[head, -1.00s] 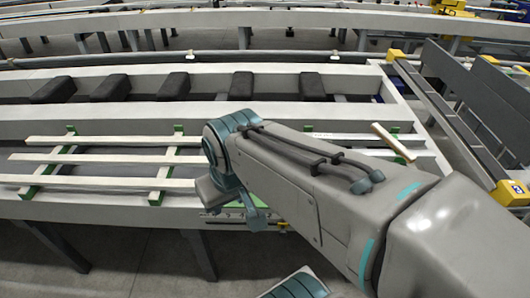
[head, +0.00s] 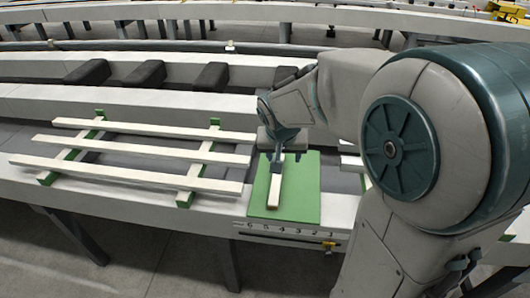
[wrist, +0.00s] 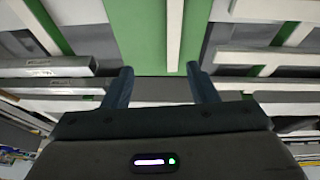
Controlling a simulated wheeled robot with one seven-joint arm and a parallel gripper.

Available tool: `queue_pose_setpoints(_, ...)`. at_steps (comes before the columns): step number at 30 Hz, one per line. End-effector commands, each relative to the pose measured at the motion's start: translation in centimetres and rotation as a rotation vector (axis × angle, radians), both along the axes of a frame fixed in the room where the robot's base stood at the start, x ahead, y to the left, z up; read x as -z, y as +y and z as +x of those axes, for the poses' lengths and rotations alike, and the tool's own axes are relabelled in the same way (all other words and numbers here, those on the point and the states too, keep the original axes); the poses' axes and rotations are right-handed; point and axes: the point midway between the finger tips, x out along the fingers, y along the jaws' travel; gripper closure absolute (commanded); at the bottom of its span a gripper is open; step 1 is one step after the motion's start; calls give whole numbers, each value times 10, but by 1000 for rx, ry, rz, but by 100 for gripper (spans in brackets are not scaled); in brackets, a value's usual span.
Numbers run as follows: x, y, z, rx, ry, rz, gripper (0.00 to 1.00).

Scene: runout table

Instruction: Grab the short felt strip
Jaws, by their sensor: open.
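A short pale strip (head: 274,188) lies lengthwise on a green mat (head: 305,185) on the table. My gripper (head: 278,156) is over the far end of this strip, pointing down; from the head view I cannot tell whether it touches it. In the wrist view, my gripper (wrist: 161,78) is open, with nothing seen between its fingers. The short strip (wrist: 174,32) runs across the green mat (wrist: 140,30) ahead of the fingers, a little right of their middle.
A rack of three long pale strips (head: 140,152) on green supports (head: 198,165) stands left of the mat. Dark blocks (head: 210,78) line the trough behind. My arm covers the right side of the head view. Long strips (wrist: 265,57) flank the mat in the wrist view.

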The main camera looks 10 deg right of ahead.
Motion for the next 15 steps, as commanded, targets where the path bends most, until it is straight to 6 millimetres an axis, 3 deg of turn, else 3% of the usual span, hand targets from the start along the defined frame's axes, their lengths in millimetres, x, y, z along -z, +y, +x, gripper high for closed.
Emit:
queue_pose_setpoints(1, 21, 3, 12, 11, -2, 13, 47)
queue_pose_setpoints(3, 34, 7, 25, 24, -12, 30, 47)
queue_pose_setpoints(11, 59, 14, 48, 45, -27, 59, 47)
queue_pose_setpoints(15, 83, 12, 56, 44, -25, 61, 47)
